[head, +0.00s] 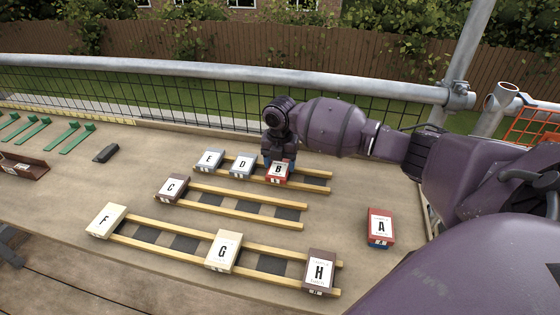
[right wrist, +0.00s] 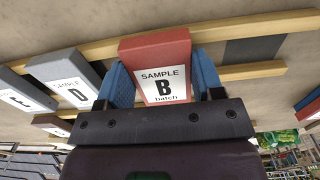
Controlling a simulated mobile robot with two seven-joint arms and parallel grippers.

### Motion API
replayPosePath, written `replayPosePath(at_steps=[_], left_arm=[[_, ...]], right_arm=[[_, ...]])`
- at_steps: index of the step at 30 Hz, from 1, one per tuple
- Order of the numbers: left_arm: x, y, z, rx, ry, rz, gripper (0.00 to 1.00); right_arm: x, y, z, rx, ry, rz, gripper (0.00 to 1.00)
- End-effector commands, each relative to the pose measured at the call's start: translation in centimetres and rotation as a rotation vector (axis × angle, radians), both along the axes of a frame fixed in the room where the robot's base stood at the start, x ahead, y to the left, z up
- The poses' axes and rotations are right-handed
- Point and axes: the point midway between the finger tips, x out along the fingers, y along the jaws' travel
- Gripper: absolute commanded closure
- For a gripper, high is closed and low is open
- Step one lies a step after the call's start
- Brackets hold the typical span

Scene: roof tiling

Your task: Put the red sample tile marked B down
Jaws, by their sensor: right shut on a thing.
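The red tile marked B (head: 277,173) is at the back pair of wooden battens (head: 316,174), just right of the grey tile D (head: 243,165). My right gripper (head: 280,161) is shut on it from above and behind. In the right wrist view, blue fingers press both sides of tile B (right wrist: 160,65), and its label reads "SAMPLE B batch". It lies across or just over the battens; I cannot tell whether it touches them. A gap separates it from tile D (right wrist: 66,78). My left gripper is not in view.
Grey tile E (head: 209,159) is left of D. Brown tile C (head: 172,187) lies on the middle battens. Tiles F (head: 106,220), G (head: 223,251) and H (head: 319,271) lie on the front ones. Red tile A (head: 380,227) sits at right on something blue. Bare board surrounds it.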

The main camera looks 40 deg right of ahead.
Motion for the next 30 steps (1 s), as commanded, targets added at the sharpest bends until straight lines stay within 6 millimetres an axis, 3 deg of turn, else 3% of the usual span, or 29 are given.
replayPosePath(at_steps=[4,5,10,20,26,30], left_arm=[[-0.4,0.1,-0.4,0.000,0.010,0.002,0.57],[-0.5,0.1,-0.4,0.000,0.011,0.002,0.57],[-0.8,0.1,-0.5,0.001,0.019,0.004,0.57],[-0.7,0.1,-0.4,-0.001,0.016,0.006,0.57],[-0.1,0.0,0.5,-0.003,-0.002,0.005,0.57],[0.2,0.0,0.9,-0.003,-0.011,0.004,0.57]], right_arm=[[0.0,0.0,-0.4,-0.001,0.001,0.000,0.67],[0.0,0.0,-0.5,0.000,0.001,0.000,0.37],[0.0,0.0,-0.4,0.000,0.000,0.000,0.13],[0.0,0.0,0.0,0.000,-0.001,0.000,0.13],[0.1,-0.1,2.7,-0.002,-0.006,0.000,0.13],[0.1,0.0,5.6,-0.001,-0.008,0.000,0.13]])
